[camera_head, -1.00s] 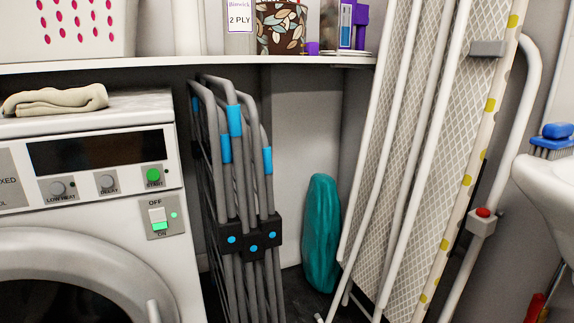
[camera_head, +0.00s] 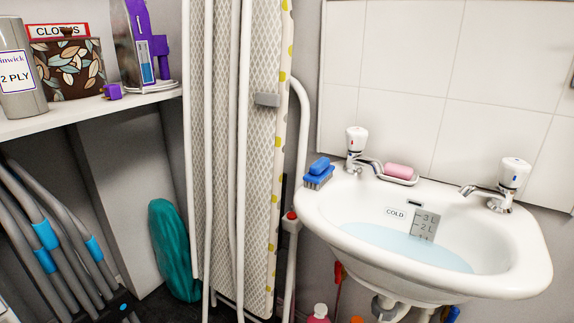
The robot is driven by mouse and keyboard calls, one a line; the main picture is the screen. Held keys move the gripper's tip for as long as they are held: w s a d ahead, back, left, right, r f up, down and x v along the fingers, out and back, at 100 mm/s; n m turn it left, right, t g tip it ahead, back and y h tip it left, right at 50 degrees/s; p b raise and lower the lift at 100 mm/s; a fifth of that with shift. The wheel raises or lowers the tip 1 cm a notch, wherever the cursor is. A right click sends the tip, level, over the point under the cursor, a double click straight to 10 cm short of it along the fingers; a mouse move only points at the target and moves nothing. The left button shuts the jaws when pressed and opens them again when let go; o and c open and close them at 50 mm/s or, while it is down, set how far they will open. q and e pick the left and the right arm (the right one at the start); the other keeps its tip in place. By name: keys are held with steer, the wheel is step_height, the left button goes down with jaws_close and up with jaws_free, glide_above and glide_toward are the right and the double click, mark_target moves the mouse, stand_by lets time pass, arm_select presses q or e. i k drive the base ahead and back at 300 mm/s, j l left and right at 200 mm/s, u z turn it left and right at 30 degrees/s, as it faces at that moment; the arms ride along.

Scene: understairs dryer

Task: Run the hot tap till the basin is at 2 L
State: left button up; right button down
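The white basin (camera_head: 520,262) is on the right of the head view. Pale blue water (camera_head: 400,245) lies in it. A grey scale plate (camera_head: 424,224) on its back wall reads 3 L and 2 L; the waterline is below the 2 L mark, by a partly hidden lower mark. The left tap (camera_head: 356,142) has a small reddish mark on its white head. The right tap (camera_head: 511,178) has a small bluish mark. A label reading COLD (camera_head: 396,213) is on the inner wall, left of the scale. No stream shows from either spout. Neither gripper is in view.
Pink soap (camera_head: 399,171) in a dish sits between the taps. A blue brush (camera_head: 319,173) rests at the basin's left rim. An ironing board (camera_head: 262,150) and a folded grey airer (camera_head: 50,240) stand left. A shelf (camera_head: 90,113) holds boxes. Bottles stand below the basin.

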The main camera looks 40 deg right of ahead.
mark_target(356, 138)
steer(key=z, duration=1.75)
